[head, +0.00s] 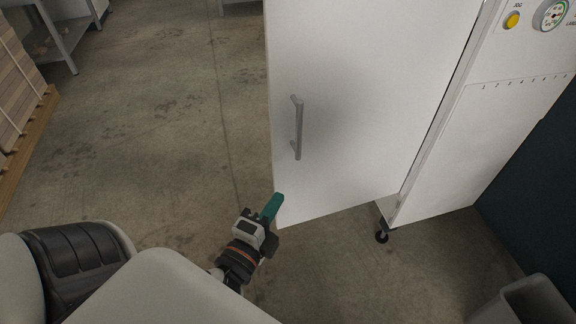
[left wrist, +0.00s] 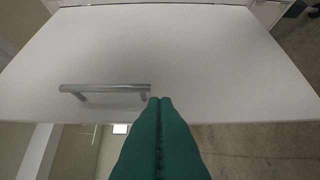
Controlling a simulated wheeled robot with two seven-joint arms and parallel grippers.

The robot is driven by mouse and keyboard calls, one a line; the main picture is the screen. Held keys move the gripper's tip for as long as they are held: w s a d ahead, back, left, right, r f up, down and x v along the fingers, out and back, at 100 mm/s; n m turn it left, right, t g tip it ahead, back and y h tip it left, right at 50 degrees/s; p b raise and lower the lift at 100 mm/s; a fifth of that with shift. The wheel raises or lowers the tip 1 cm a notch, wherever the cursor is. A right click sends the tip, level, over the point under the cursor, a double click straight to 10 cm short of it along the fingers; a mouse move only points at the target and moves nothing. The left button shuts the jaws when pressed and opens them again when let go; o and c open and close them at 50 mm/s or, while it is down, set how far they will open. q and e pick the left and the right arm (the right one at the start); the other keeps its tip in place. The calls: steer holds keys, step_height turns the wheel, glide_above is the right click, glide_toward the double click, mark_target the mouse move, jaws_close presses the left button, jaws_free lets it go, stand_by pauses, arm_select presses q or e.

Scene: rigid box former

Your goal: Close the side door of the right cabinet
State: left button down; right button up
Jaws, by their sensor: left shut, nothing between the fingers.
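The white side door (head: 350,110) of the right cabinet (head: 455,140) stands open in the head view, swung out to the left from the cabinet. A grey bar handle (head: 297,128) is upright on its face. In the left wrist view the door (left wrist: 200,60) fills the upper part, with the handle (left wrist: 105,88) left of the fingertips. My left gripper (head: 273,206) has green fingers and is shut and empty, by the lower free corner of the door. The fingers (left wrist: 160,102) overlap the door edge in the wrist view; I cannot tell whether they touch it. My right gripper is out of view.
The cabinet front has a yellow button (head: 512,20) and a gauge (head: 552,14), and a caster (head: 382,237) below. A grey bin (head: 530,300) stands at the lower right. Stacked boards on a pallet (head: 22,125) are at the left. The floor left of the door is clear.

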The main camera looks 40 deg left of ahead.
arm_select(q)
steer(key=p, duration=0.2)
glide_toward(287, 162)
steer(key=w+d+r, duration=0.4)
steer(key=shift+w+a+f+p, duration=0.15)
steer(key=shift+w+a+p, duration=0.05)
steer(key=shift+w+a, duration=0.65)
steer(key=shift+w+a+f+p, duration=0.15)
steer(key=shift+w+a, duration=0.65)
steer(key=shift+a, duration=0.15)
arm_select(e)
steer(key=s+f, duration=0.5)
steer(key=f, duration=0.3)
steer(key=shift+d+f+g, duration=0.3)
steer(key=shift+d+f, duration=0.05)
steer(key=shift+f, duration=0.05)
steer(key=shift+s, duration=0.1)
